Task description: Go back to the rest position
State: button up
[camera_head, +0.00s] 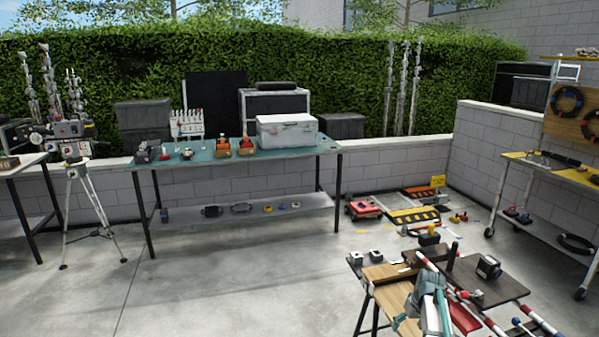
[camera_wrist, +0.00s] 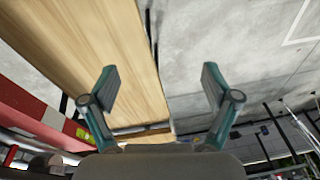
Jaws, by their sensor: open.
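My gripper (camera_wrist: 158,90) shows in the wrist view with its two teal and grey fingers spread wide apart. It is open, and nothing is between the fingers. A light wooden board (camera_wrist: 85,45) lies behind the left finger, and grey concrete floor shows behind the right finger. In the head view, my arm's grey and teal end is at the lower right, over the near wooden work table (camera_head: 392,298). The fingertips are too small to make out clearly there.
Near the arm are a dark board (camera_head: 490,285), a small black device (camera_head: 488,267) and red-and-white poles (camera_head: 540,320). A long teal-topped table (camera_head: 220,152) with a white case (camera_head: 287,131) stands at the back. Orange gear (camera_head: 412,216) lies on the floor. The left-centre floor is clear.

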jog(key=s+a+f+m+g+h, duration=0.1)
jog(key=s+a+f, duration=0.3)
jog(key=s+a, duration=0.75)
jog(key=s+a+f+g, duration=0.1)
jog(key=s+a+f, duration=0.3)
jog(key=s+a, duration=0.75)
jog(key=s+d+f+g, duration=0.1)
jog(key=s+f+g, duration=0.1)
jog(key=s+f, duration=0.4)
jog(key=s+d+f+g, duration=0.1)
jog(key=s+f, duration=0.5)
jog(key=s, duration=0.8)
jog(key=s+d+f+g, duration=0.1)
jog(key=s+f+g, duration=0.2)
jog(key=s+f, duration=0.3)
jog(key=s, duration=0.4)
jog(key=shift+s+f+g, duration=0.3)
jog(key=shift+s+f, duration=0.05)
jog(key=shift+f, duration=0.05)
